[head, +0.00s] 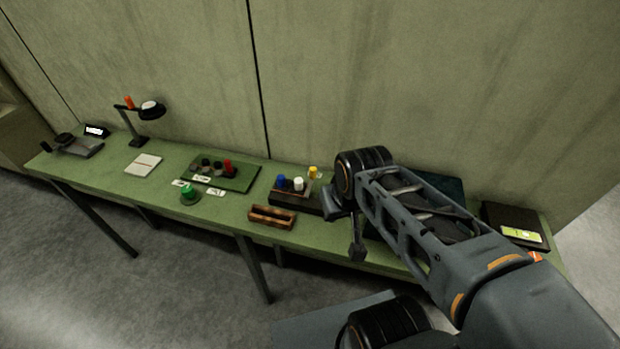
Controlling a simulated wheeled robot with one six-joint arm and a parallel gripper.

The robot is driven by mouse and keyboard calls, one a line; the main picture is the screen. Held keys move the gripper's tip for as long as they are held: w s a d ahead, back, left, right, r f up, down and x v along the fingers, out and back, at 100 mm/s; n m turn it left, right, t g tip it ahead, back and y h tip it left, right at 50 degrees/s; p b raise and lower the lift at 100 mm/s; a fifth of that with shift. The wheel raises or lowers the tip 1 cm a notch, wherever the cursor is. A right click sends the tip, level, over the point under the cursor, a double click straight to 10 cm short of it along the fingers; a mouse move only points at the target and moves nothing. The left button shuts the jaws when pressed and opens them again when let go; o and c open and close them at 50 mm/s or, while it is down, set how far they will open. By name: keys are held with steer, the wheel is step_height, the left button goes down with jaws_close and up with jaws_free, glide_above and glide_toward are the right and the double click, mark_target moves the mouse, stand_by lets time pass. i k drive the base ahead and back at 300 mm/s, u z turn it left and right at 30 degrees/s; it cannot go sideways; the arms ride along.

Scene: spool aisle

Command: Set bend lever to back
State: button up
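No label names the bend lever, and I cannot tell for sure which part it is. A dark block (296,203) on the green table carries blue (281,181), white (298,184) and yellow (312,172) upright capped pieces, possibly levers; their settings are too small to read. A grey device with a black knob or handle (64,139) sits at the table's far left end. My gripper (357,251) hangs at the table's front edge, right of the dark block and apart from it. Its fingers are small and dark, and I cannot see whether they are open. My arm hides part of the table's right side.
The green table (110,165) stands against a wall. On it are a lamp (150,110), a notebook (144,165), a green tray (246,181) with dark and red pieces, a green round object (187,191), a brown wooden box (272,217) and a black case (510,219).

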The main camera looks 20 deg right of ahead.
mark_target(313, 169)
steer(key=k, duration=0.4)
steer(key=u, duration=1.2)
steer(key=i, duration=0.6)
steer(key=z, duration=1.25)
